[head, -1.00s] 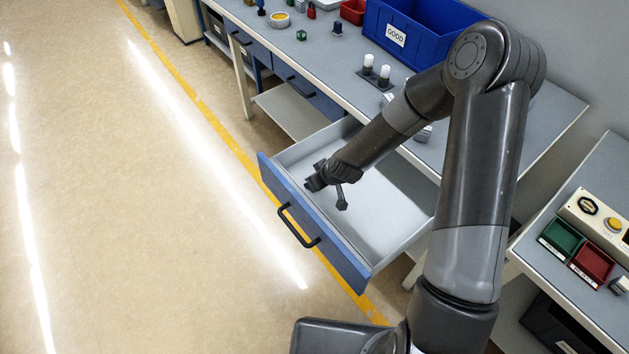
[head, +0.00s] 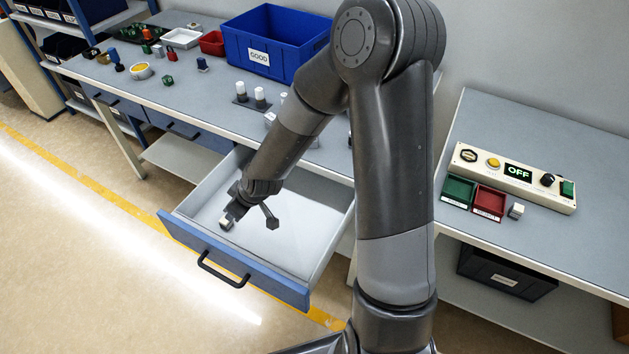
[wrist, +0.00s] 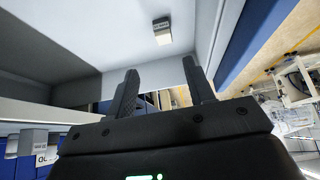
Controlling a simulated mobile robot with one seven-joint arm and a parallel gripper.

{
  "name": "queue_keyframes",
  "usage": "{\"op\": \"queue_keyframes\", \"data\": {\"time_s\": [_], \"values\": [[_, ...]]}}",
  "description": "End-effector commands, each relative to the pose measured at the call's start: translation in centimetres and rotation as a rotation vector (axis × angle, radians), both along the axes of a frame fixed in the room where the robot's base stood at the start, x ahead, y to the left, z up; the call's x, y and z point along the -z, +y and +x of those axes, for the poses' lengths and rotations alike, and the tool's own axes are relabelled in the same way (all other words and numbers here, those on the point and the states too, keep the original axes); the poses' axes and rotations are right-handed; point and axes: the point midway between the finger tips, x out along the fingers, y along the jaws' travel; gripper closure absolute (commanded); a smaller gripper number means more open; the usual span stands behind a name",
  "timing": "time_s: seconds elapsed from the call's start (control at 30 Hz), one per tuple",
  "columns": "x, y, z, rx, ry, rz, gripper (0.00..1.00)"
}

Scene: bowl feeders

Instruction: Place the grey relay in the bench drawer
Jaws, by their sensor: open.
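The bench drawer (head: 292,262) is pulled open, with a blue front and a pale grey inside. A small box, grey with a pale end, which I take for the grey relay (wrist: 162,31), lies on the drawer floor in the wrist view. In the head view the relay (head: 226,224) shows just beyond my fingertips, near the drawer front. My gripper (head: 233,214) is inside the drawer; its two fingers also show in the wrist view (wrist: 160,88), spread apart with nothing between them. The relay is apart from the fingers in the wrist view.
The bench top (head: 215,95) holds a blue GOOD bin (head: 275,45), a red tray (head: 212,43) and several small parts. On the right bench are a control panel (head: 515,175) reading OFF, green (head: 459,190) and red (head: 489,201) trays, and a small grey block (head: 516,211).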

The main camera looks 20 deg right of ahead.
Motion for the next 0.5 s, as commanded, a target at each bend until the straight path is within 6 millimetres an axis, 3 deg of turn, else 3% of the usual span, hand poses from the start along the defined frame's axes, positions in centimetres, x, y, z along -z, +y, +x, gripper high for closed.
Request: {"op": "queue_keyframes", "data": {"time_s": [0.27,0.5], "values": [[-6.6,-4.4,-1.3,0.093,0.014,-0.102,0.52],[-13.2,-8.4,-3.9,0.228,0.024,-0.161,0.52]]}}
